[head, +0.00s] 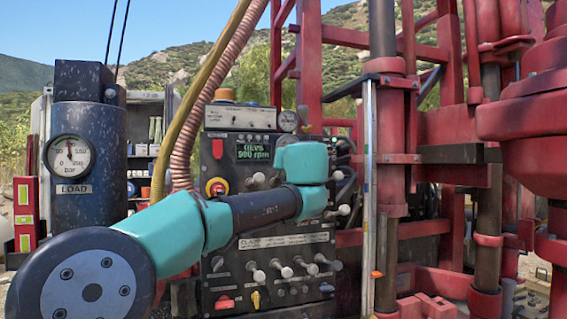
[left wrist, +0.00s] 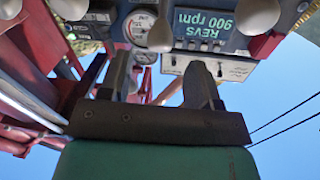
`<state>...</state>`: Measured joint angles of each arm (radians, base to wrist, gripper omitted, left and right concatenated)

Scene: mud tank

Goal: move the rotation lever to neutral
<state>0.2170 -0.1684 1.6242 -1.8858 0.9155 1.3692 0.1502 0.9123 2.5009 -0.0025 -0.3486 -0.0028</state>
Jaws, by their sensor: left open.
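The control panel (head: 235,150) stands upright in the middle of the head view, with white-knobbed levers in an upper and a lower row. No label that I can read tells which one is the rotation lever. My left arm crosses in front of the panel, and its fingers are hidden behind the teal wrist. In the left wrist view, turned over, my left gripper (left wrist: 157,80) is open with its two dark fingers apart. A white lever knob (left wrist: 160,35) shows between and beyond the fingertips; I cannot tell if they touch it. My right gripper is not in view.
A lower row of levers, including a knob (head: 286,271), sits beneath my arm. A red stop button (head: 216,187) is at the panel's left. Ribbed hoses (head: 190,125) hang at the left, and red rig framework (head: 440,150) fills the right. The display (left wrist: 205,25) reads 900 rpm.

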